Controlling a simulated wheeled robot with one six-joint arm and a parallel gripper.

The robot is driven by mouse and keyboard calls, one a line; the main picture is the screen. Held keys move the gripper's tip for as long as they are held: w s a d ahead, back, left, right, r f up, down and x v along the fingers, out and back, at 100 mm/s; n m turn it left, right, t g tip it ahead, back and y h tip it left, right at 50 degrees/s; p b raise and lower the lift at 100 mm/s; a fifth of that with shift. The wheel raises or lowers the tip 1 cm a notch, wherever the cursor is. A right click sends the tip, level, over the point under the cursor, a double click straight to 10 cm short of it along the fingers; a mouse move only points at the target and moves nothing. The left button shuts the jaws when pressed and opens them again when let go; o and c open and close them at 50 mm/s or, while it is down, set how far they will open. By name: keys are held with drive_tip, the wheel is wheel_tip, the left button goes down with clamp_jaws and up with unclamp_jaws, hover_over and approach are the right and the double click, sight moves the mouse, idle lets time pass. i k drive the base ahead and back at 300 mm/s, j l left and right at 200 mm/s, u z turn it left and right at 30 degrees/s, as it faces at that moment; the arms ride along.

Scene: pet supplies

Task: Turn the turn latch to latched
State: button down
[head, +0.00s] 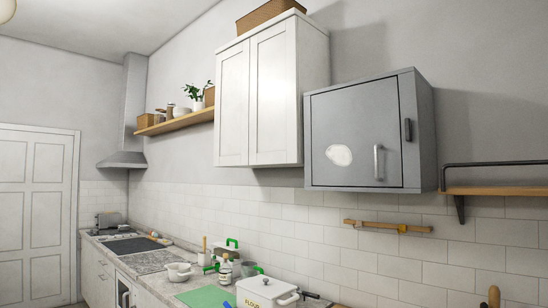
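A grey metal wall cabinet (340,110) hangs at the right of the head view. Its door looks shut, with a pale upright bar handle (378,162) near the right edge and a whitish oval patch (339,155) at the lower left. A small dark turn latch (407,130) sits on the cabinet frame just right of the door's edge. The latch looks upright and appears to lie beside the door rather than across it. My gripper is not in view.
A white two-door cupboard (262,95) hangs left of the grey cabinet. A wooden shelf with a dark rail (495,190) is at the right. A wooden rail (388,226) is on the tiles below. The counter holds a flour tin (266,292) and a green board (205,298).

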sight(409, 124)
drive_tip(key=z, duration=1.15)
